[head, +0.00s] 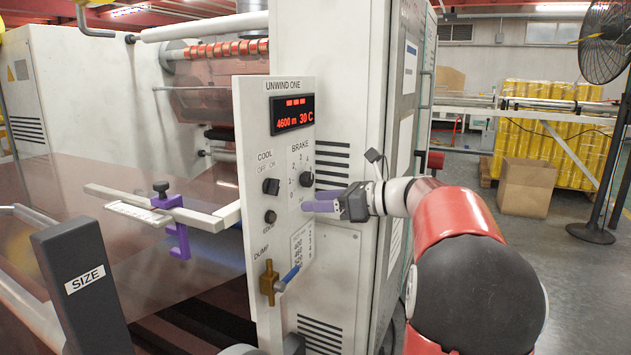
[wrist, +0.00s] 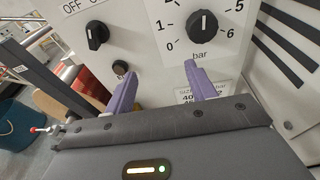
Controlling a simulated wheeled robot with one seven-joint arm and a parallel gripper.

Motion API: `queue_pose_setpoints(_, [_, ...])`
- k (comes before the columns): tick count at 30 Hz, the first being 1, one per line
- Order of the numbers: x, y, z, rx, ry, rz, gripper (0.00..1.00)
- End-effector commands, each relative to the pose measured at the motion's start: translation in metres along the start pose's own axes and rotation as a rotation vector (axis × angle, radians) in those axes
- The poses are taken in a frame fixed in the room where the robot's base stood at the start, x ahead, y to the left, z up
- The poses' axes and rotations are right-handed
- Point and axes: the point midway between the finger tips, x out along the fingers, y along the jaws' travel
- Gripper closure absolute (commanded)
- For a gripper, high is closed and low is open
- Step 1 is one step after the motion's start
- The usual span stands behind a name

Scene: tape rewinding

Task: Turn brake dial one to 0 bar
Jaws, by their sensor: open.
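The brake dial (head: 306,179) is a black knob on the white "UNWIND ONE" panel (head: 250,150), under the word BRAKE. In the wrist view the dial (wrist: 203,24) shows numbers 0, 1, 2, 5 and 6 around it and "bar" below. Its white mark points roughly upward, between 2 and 5, away from 0. My gripper (head: 318,206) has purple fingers and is just below the dial in the head view. In the wrist view the gripper (wrist: 159,76) is open and empty, its right fingertip below the dial, apart from it.
The black COOL off/on switch (wrist: 97,35) and a small black knob (wrist: 121,67) sit left of the dial. A brass valve with a blue handle (head: 270,283) projects lower on the panel. A purple clamp (head: 175,220) on a bar is at left.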

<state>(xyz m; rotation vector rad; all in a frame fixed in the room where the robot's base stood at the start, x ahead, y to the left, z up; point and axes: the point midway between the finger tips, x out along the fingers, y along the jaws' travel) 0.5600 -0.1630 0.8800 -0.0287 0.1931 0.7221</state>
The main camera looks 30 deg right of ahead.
Motion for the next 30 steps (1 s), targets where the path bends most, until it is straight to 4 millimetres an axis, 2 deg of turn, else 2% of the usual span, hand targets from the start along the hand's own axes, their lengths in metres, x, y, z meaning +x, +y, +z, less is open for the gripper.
queue_pose_setpoints(1, [-0.012, -0.019, 0.003, 0.060, -0.052, -0.018, 0.44])
queue_pose_setpoints(3, [-0.025, -0.037, 0.009, 0.131, -0.119, -0.031, 0.44])
queue_pose_setpoints(6, [-0.037, -0.052, 0.015, 0.193, -0.180, -0.037, 0.44])
queue_pose_setpoints(8, [-0.037, -0.056, 0.017, 0.207, -0.196, -0.037, 0.44])
queue_pose_setpoints(21, [0.024, -0.059, 0.029, 0.208, -0.195, -0.037, 0.44])
queue_pose_setpoints(25, [0.034, -0.059, 0.031, 0.207, -0.195, -0.037, 0.44])
queue_pose_setpoints(30, [0.036, -0.059, 0.031, 0.207, -0.195, -0.039, 0.44])
